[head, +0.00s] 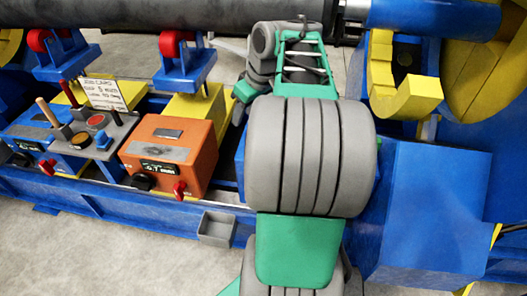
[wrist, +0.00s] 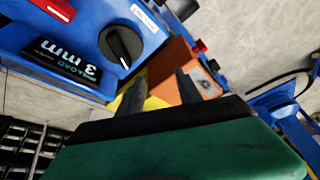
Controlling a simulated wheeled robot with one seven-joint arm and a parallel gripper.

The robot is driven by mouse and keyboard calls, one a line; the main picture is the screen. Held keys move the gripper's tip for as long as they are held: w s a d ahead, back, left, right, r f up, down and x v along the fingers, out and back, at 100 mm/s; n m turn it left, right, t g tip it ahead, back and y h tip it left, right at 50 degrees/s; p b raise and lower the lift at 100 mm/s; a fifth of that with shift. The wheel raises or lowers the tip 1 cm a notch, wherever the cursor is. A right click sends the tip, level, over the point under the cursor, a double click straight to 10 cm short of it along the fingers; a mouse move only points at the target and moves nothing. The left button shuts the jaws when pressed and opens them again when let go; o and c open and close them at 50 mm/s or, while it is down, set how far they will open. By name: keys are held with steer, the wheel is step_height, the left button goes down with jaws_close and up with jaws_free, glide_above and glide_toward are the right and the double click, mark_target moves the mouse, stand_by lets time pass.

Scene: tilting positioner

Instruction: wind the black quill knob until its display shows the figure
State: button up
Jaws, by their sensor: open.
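In the head view an orange box (head: 170,152) has a small display (head: 159,166) reading about 0.7 mm, its label too small to read. A black knob (head: 143,182) sits on its lower front. In the wrist view a blue box (wrist: 45,20) has a display (wrist: 62,62) reading "PRELOAD 3 mm" and a black knob (wrist: 120,46) with a white pointer line. I cannot read a quill label on any box. My gripper (wrist: 160,90) is open, with nothing between its two dark fingers. The preload knob is left of and beyond the fingers, apart from them. An orange box (wrist: 180,68) lies behind them.
Red-handled levers (head: 180,190) stick out near the knobs. My arm hides the middle.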

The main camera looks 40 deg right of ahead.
steer(key=d+f, duration=0.1)
steer(key=d, duration=0.1)
steer(key=s+d+f+b, duration=0.1)
steer(key=d, duration=0.2)
steer(key=s+d+f, duration=0.1)
steer(key=d, duration=0.1)
steer(key=shift+s+d+f+b, duration=0.2)
steer(key=shift+s+d+b, duration=0.05)
steer(key=shift+b, duration=0.1)
steer(key=shift+d+f, duration=0.2)
steer(key=b+x, duration=0.2)
steer(key=x, duration=0.4)
steer(key=shift+w+a+f, duration=0.1)
steer(key=shift+w+f, duration=0.2)
steer(key=shift+w, duration=0.05)
steer(key=shift+c, duration=0.4)
jaws_close()
